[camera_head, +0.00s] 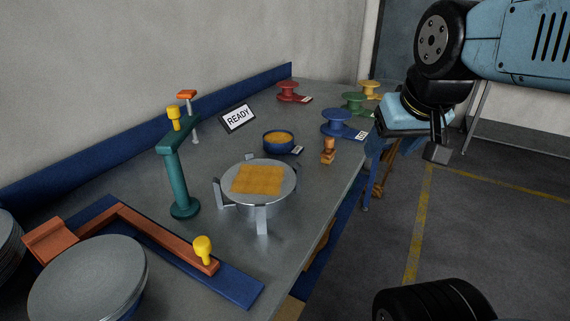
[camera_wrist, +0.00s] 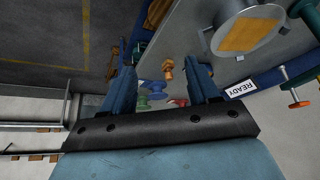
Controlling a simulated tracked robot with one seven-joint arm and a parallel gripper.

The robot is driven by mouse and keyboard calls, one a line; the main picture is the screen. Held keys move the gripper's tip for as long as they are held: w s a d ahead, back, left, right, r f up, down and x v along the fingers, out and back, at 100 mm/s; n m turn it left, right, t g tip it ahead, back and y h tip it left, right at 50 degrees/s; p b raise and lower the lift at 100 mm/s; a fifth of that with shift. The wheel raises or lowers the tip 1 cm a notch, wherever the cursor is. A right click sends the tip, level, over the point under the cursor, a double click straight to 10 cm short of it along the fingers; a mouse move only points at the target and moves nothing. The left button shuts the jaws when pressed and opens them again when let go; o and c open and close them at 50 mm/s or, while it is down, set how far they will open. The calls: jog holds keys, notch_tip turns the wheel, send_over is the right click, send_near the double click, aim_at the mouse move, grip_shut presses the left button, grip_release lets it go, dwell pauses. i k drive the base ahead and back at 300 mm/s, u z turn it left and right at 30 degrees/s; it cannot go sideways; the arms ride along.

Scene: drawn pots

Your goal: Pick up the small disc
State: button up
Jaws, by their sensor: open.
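Two candidates for the small disc show; I cannot tell which is meant. A large grey disc (camera_head: 88,282) lies at the front left of the bench, with blue under its edge. A stack of grey discs (camera_head: 8,245) is cut off by the left edge. A round metal plate (camera_head: 285,175) with an orange square (camera_head: 257,179) stands on metal legs mid-bench; it also shows in the wrist view (camera_wrist: 215,38). My gripper (camera_head: 437,150) is open and empty, in the air right of the bench, apart from all discs. Its two fingers show in the wrist view (camera_wrist: 162,82).
A teal post (camera_head: 178,175) and an orange-brown bar (camera_head: 160,232) with a yellow knob stand near the discs. Blue (camera_head: 339,121), green (camera_head: 355,102) and red (camera_head: 288,90) spools, a blue bowl (camera_head: 278,146) and a READY sign (camera_head: 237,118) stand farther back.

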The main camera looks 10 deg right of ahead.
aim_at(258, 180)
jog(key=z, duration=0.6)
jog(key=k, duration=1.65)
jog(key=u, duration=0.7)
jog(key=i, duration=1)
jog(key=z, duration=0.1)
